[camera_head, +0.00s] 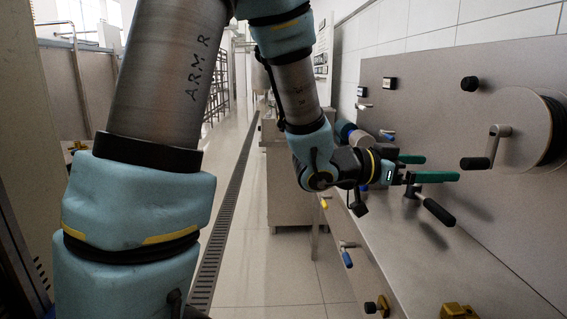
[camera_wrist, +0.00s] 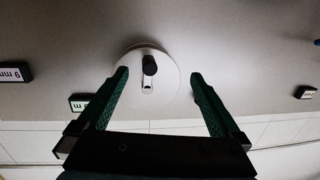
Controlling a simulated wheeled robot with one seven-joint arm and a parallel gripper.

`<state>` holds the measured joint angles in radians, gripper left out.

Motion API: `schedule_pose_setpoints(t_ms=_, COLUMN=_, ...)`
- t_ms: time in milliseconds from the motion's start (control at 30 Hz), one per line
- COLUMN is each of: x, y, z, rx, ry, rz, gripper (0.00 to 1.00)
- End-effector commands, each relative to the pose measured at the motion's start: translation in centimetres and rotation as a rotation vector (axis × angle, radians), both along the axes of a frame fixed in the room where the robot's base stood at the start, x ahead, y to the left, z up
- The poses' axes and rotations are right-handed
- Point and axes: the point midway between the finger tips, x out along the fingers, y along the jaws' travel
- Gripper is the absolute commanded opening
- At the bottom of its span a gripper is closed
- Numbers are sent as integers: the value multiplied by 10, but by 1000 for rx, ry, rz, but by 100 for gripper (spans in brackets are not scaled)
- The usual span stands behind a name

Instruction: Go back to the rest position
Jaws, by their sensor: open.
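My gripper (camera_head: 441,168) is in front of the grey upright panel (camera_head: 400,105) in the head view, its green fingers spread apart and pointing right. In the wrist view my gripper (camera_wrist: 160,75) is open, with nothing held between the fingers. A pale round disc (camera_wrist: 166,88) with a dark-ended handle (camera_wrist: 149,66) shows beyond and between the fingertips. Whether the fingers touch it cannot be told. In the head view a lever with a black grip (camera_head: 438,212) sits just below the fingers; its base is partly hidden by my gripper.
A large reel (camera_head: 520,125) with a crank handle (camera_head: 475,163) is at the right of the panel. A metal ledge (camera_head: 455,255) runs below, with a brass fitting (camera_head: 458,311). A blue-handled valve (camera_head: 347,258) is on the front face. The tiled floor (camera_head: 285,275) at left is open.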

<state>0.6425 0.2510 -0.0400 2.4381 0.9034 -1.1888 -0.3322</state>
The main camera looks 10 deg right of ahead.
Motion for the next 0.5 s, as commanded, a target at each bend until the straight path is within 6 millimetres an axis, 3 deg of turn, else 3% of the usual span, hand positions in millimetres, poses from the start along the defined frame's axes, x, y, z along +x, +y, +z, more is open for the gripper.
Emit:
schedule_pose_setpoints(t_ms=167, x=88, y=66, z=-35, rx=226, ry=20, rz=355, gripper=100)
schedule_pose_setpoints(t_ms=300, x=136, y=149, z=-70, rx=439, ry=115, rz=642, gripper=100)
schedule_pose_setpoints(t_ms=400, x=148, y=217, z=-94, rx=594, ry=231, rz=825, gripper=100)
schedule_pose_setpoints(t_ms=500, x=139, y=285, z=-117, rx=744, ry=397, rz=985, gripper=100)
